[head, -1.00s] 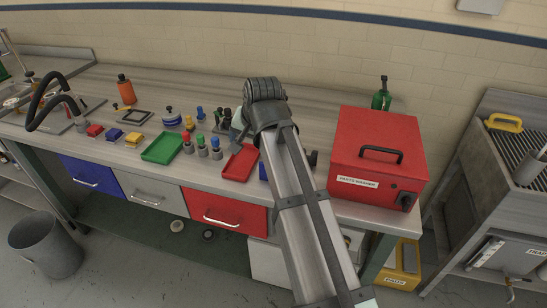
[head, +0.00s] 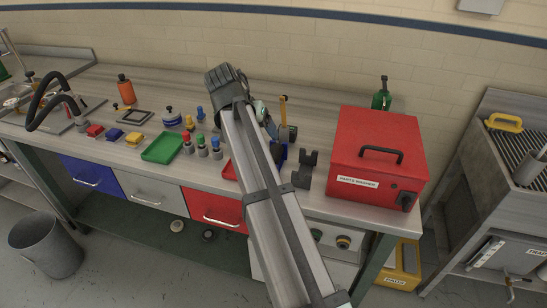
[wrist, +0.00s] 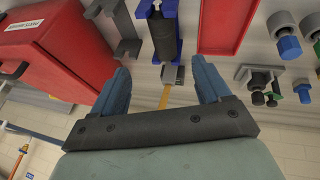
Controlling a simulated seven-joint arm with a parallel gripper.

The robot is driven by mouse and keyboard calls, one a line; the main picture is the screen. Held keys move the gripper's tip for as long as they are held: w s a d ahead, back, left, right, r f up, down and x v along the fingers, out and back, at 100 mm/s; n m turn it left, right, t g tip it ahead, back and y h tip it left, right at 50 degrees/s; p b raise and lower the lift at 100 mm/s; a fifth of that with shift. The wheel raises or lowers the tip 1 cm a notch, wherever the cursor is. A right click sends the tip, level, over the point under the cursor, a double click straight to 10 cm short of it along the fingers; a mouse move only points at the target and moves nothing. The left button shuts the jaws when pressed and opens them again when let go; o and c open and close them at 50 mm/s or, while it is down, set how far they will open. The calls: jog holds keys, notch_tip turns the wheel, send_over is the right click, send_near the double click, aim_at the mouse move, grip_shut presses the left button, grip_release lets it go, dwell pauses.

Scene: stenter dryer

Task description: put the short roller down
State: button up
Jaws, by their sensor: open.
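In the wrist view, my gripper (wrist: 163,78) is open, with its two blue-grey fingers wide apart and nothing held between them. Beyond the fingertips, a dark cylinder (wrist: 163,40), which looks like the short roller, sits between the uprights of a blue stand (wrist: 142,9). A small grey block (wrist: 173,75) and a yellow strip (wrist: 165,97) show in line with the gap. The roller appears apart from both fingers. In the head view, my arm hides most of the gripper, and the blue stand (head: 281,155) shows just right of the arm.
A dark grey cradle (head: 306,168) stands between the blue stand and the red box (head: 375,150). The red tray (wrist: 228,22) lies beside the stand. Several colour-capped bottles and a green tray (head: 162,147) are left of my arm. A yellow upright piece (head: 284,108) stands behind.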

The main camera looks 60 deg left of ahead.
aim_at(273, 153)
jog(key=x, duration=0.7)
jog(key=shift+s+x, duration=0.15)
jog(key=shift+x, duration=1.25)
jog(key=shift+s+x, duration=0.15)
jog(key=shift+x, duration=1.25)
jog(key=shift+a, duration=0.1)
jog(key=shift+c, duration=0.2)
